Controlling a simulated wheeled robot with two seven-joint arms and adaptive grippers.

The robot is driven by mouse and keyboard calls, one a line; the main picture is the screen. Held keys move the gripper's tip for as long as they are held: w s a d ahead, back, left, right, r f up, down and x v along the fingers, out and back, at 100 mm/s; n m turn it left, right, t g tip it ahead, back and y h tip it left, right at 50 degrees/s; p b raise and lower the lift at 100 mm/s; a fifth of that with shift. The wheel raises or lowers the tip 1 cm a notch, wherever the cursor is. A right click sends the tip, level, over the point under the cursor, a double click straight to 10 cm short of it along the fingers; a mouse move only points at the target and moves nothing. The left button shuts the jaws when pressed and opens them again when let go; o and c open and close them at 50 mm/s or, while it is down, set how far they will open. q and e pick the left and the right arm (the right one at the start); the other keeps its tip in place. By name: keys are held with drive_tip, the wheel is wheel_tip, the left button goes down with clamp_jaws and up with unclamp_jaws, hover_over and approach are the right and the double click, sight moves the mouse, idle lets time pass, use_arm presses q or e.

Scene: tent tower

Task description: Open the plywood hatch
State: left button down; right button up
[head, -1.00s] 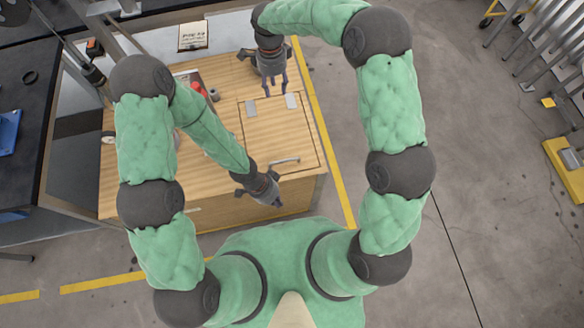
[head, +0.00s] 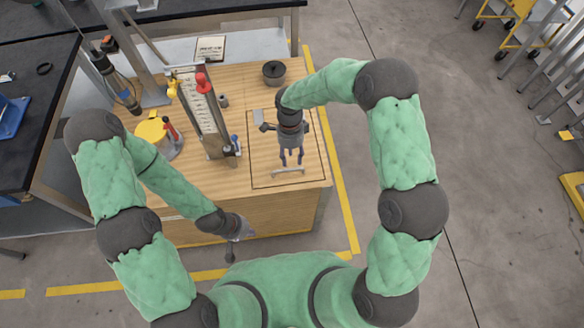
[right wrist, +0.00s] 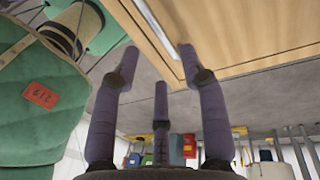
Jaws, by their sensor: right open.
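The plywood hatch (head: 264,140) lies flat and closed in the wooden top, outlined by a dark seam. A hinge plate (head: 259,115) shows at its far edge, and its silver handle (head: 288,171) is near the front edge. My right gripper (head: 291,160) is open and empty, pointing down just behind the handle. In the right wrist view, my right gripper (right wrist: 159,58) has its fingers spread below a pale strip beside wood; I cannot tell whether they touch it. My left gripper (head: 241,236) is off the front left of the box, away from the hatch; its jaws are unclear.
An upright gauge panel (head: 205,115) with red and blue parts stands left of the hatch. A yellow round item (head: 152,130) is further left. A dark pot (head: 274,72) and an open booklet (head: 210,48) are at the back.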

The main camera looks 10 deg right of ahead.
sight(292, 170)
drive_tip(key=shift+s+f+b, duration=0.2)
drive_tip(key=shift+f+b, duration=0.05)
drive_tip(key=shift+f, duration=0.65)
drive_tip(key=shift+s+f+b, duration=0.15)
drive_tip(key=shift+f+b, duration=0.1)
drive_tip(key=shift+f, duration=0.65)
drive_tip(key=shift+s+f+b, duration=0.2)
drive_tip(key=shift+f+b, duration=0.05)
drive_tip(key=shift+f, duration=0.65)
drive_tip(key=shift+c, duration=0.3)
clamp_jaws()
